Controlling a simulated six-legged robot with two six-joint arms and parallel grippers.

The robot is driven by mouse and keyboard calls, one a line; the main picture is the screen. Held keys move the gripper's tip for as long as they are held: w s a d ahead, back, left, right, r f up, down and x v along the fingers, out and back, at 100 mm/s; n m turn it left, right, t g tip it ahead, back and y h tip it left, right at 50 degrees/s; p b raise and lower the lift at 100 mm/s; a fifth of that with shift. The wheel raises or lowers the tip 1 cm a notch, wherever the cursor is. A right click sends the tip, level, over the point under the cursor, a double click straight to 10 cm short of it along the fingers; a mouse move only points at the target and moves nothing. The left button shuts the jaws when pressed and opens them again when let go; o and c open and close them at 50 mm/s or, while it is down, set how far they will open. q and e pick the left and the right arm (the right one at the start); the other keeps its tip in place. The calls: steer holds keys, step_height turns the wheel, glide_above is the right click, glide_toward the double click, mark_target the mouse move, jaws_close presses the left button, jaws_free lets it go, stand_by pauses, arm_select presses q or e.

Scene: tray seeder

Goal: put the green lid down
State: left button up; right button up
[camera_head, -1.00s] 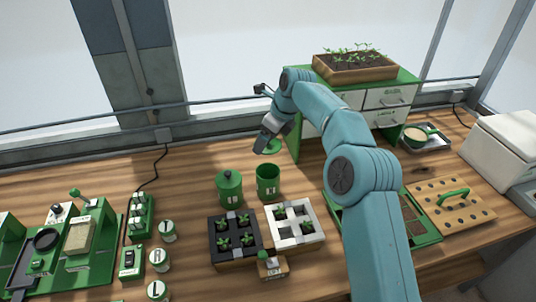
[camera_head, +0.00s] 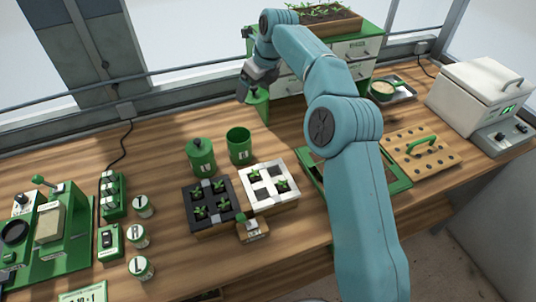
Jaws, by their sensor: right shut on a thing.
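My right gripper (camera_head: 250,84) is shut on the green lid (camera_head: 258,97) and holds it behind and a little to the right of the open green canister (camera_head: 239,148). The lid appears small and partly covered by the gripper. I cannot tell whether it touches the table or hangs above it. The open canister stands upright with no lid on it. Beside it on the left stands a similar green canister (camera_head: 203,163) with its lid on. My left gripper is not in view.
A black seedling tray (camera_head: 185,200) and a white one (camera_head: 290,185) stand in front of the canisters. A drawer cabinet (camera_head: 350,55) is close to the right of the lid. Bare wooden table (camera_head: 150,165) lies left of the canisters.

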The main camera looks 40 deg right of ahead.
steer(key=s+d+f+b, duration=0.2)
steer(key=d+f+b, duration=0.1)
steer(key=d, duration=0.1)
steer(key=b, duration=0.2)
glide_above(268, 149)
steer(key=s, duration=0.2)
steer(key=shift+m+h, duration=0.3)
steer(key=shift+m, duration=0.1)
steer(key=f, duration=1.5)
steer(key=shift+w+f, duration=0.1)
steer(key=shift+w, duration=0.1)
step_height(268, 149, down, 5)
steer(key=shift+w+f, duration=0.1)
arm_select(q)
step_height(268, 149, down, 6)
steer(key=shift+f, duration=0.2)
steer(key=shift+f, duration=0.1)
arm_select(e)
steer(key=o, duration=0.8)
steer(key=shift+f, duration=0.1)
steer(key=shift+r, duration=0.4)
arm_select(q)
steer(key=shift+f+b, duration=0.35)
arm_select(e)
steer(key=v, duration=1.1)
steer(key=shift+s+r, duration=0.25)
steer(key=shift+s, duration=0.15)
